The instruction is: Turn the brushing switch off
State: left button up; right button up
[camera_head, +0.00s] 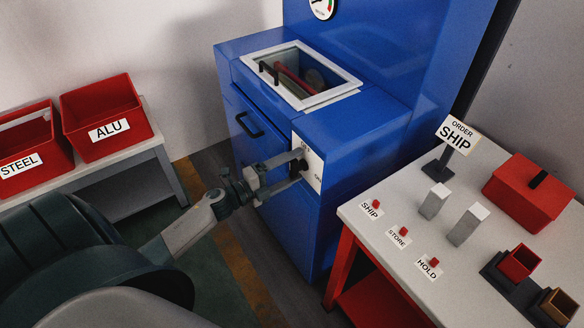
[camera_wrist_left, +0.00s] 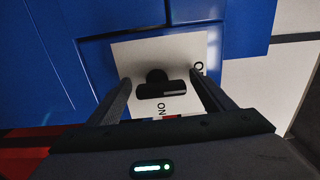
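The brushing switch is a black knob (camera_wrist_left: 162,89) on a white plate (camera_wrist_left: 190,48), on the front of the blue machine. The plate (camera_head: 312,162) also shows in the head view, with OFF lettering at its top and ON lower right. In the wrist view the knob's bar lies crosswise, with ON just below it and partly hidden lettering at the right. My left gripper (camera_head: 283,172) is at the plate. Its two fingers stand apart on either side of the knob, with visible gaps. In the head view the fingers partly hide the knob. My right gripper is not in view.
The blue machine (camera_head: 350,135) has a white-framed opening (camera_head: 330,95) on top and a black door handle (camera_head: 249,124). A white table (camera_head: 395,270) with labelled red buttons stands close at the right. Red STEEL (camera_head: 35,140) and ALU (camera_head: 105,108) bins stand at the left.

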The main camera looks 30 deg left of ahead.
pick_arm(q)
jog(key=shift+s, duration=0.1)
jog(key=shift+s+a, duration=0.2)
jog(key=shift+s, duration=0.2)
jog(key=b+v, duration=0.5)
jog(key=v, duration=1.1)
jog(key=shift+b, duration=0.4)
jog(key=shift+s+a+f, duration=0.15)
